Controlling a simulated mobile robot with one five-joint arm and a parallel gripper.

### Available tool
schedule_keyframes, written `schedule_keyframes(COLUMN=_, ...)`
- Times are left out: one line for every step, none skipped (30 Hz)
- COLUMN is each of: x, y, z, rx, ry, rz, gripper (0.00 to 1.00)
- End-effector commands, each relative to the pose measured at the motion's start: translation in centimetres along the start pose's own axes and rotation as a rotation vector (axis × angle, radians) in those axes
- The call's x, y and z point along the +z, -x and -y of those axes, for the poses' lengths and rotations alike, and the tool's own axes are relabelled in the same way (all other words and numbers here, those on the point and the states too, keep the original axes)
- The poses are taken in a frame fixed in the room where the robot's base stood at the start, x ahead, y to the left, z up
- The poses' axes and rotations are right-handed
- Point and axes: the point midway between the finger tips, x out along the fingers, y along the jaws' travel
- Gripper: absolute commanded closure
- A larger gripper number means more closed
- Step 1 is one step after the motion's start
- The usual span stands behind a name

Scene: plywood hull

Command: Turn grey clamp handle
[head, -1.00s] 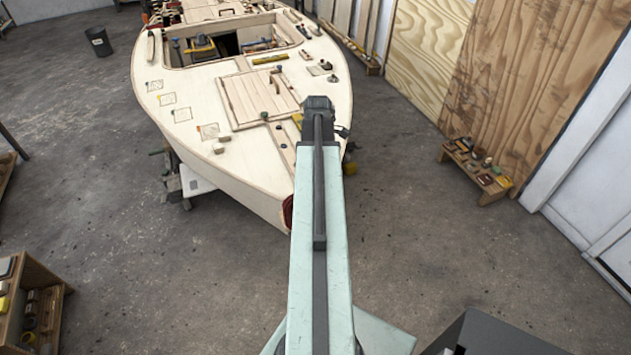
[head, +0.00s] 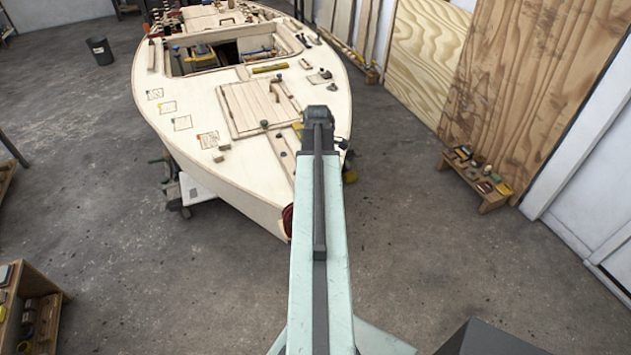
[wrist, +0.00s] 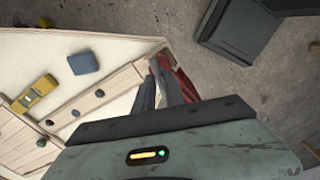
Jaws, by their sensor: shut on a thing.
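My gripper (wrist: 160,88) reaches down at the edge of the pale plywood hull (wrist: 25,52) in the wrist view. Its two grey fingers are close together and shut at a red clamp (wrist: 186,86) on the hull edge. The grey clamp handle is between or behind the fingers and cannot be made out clearly. In the head view a dark red part (head: 288,221) shows at the hull's near end, left of my arm. My arm hides the gripper there.
A yellow tool (wrist: 35,97) and a blue-grey block (wrist: 83,62) lie on the deck near my gripper. A dark box (wrist: 245,30) is beyond the hull edge. A low wooden bench (head: 478,180) with small items stands at the right wall. The concrete floor between is clear.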

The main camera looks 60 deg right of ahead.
Motion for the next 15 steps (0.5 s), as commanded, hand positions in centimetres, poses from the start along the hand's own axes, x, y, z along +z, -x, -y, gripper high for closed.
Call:
schedule_keyframes(x=0.02, y=0.01, z=-0.01, rx=0.000, ry=-0.031, rz=0.001, gripper=1.00)
schedule_keyframes(x=0.02, y=0.01, z=-0.01, rx=0.000, ry=-0.055, rz=0.001, gripper=1.00)
schedule_keyframes(x=0.02, y=0.01, z=-0.01, rx=0.000, ry=-0.088, rz=0.001, gripper=1.00)
schedule_keyframes(x=0.02, y=0.01, z=0.00, rx=0.000, ry=-0.115, rz=0.001, gripper=1.00)
schedule_keyframes(x=0.01, y=0.01, z=0.00, rx=0.000, ry=-0.142, rz=0.001, gripper=1.00)
schedule_keyframes(x=0.01, y=0.01, z=0.00, rx=0.000, ry=-0.179, rz=0.000, gripper=1.00)
schedule_keyframes(x=0.00, y=0.01, z=0.00, rx=0.000, ry=-0.208, rz=0.000, gripper=1.00)
schedule_keyframes(x=0.00, y=0.01, z=0.00, rx=0.000, ry=-0.237, rz=0.000, gripper=1.00)
schedule_keyframes(x=0.00, y=0.01, z=0.00, rx=0.000, ry=-0.275, rz=0.000, gripper=1.00)
schedule_keyframes(x=-0.01, y=0.01, z=0.01, rx=0.000, ry=-0.304, rz=0.000, gripper=1.00)
schedule_keyframes(x=-0.01, y=0.01, z=0.01, rx=0.000, ry=-0.332, rz=0.000, gripper=1.00)
schedule_keyframes(x=-0.01, y=0.02, z=0.01, rx=0.000, ry=-0.370, rz=0.000, gripper=1.00)
schedule_keyframes(x=-0.02, y=0.02, z=0.01, rx=0.000, ry=-0.399, rz=0.000, gripper=1.00)
schedule_keyframes(x=-0.02, y=0.02, z=0.01, rx=0.000, ry=-0.427, rz=0.000, gripper=1.00)
schedule_keyframes(x=-0.02, y=0.02, z=0.01, rx=0.000, ry=-0.465, rz=0.000, gripper=1.00)
